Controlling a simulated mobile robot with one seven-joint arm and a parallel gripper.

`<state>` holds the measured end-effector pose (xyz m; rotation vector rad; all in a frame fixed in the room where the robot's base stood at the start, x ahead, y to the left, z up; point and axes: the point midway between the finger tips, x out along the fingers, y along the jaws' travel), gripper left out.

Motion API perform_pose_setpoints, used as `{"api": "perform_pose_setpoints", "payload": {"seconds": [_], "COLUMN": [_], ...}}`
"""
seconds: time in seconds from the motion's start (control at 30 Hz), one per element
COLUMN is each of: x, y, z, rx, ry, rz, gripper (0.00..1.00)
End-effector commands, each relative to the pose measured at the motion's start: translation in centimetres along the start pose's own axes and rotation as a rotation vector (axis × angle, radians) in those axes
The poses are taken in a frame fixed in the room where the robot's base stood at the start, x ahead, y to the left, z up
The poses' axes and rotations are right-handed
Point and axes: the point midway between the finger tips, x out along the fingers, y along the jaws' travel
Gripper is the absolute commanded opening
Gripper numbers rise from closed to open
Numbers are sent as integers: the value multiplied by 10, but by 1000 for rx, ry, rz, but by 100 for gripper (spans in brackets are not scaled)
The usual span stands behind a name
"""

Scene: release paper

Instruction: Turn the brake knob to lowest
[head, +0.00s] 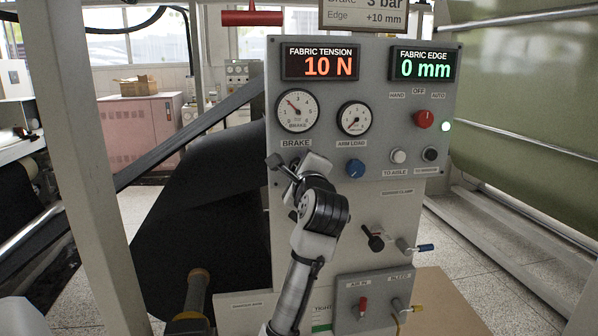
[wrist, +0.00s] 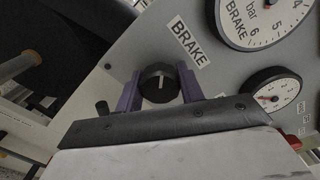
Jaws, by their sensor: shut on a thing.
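The brake knob (wrist: 158,83) is round and black with a pale pointer line, set on the grey panel below the BRAKE label (wrist: 188,41). My gripper (wrist: 159,90) has its two purple fingers on either side of the knob and is shut on it. In the head view my gripper (head: 291,168) is at the panel's left edge under the BRAKE label and hides the knob. The brake gauge (head: 297,111) above has its needle pointing to the upper left. The tension display (head: 320,62) reads 10 N.
A blue knob (head: 355,168) sits right of my gripper, under the arm load gauge (head: 354,118). A black lever (head: 375,241) and a blue-handled valve (head: 424,248) stick out lower down.

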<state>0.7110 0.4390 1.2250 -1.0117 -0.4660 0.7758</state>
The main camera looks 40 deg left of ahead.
Motion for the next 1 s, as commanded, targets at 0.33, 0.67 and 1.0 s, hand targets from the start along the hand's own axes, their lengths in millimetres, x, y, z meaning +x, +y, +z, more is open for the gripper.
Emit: {"api": "perform_pose_setpoints", "payload": {"seconds": [0.33,0.67,1.0], "x": [0,0,0], "y": [0,0,1], "z": [-1,-1,-1], "rx": [-332,-644,-968], "ry": [0,1,0], "rz": [0,1,2], "gripper": [15,15,15]}}
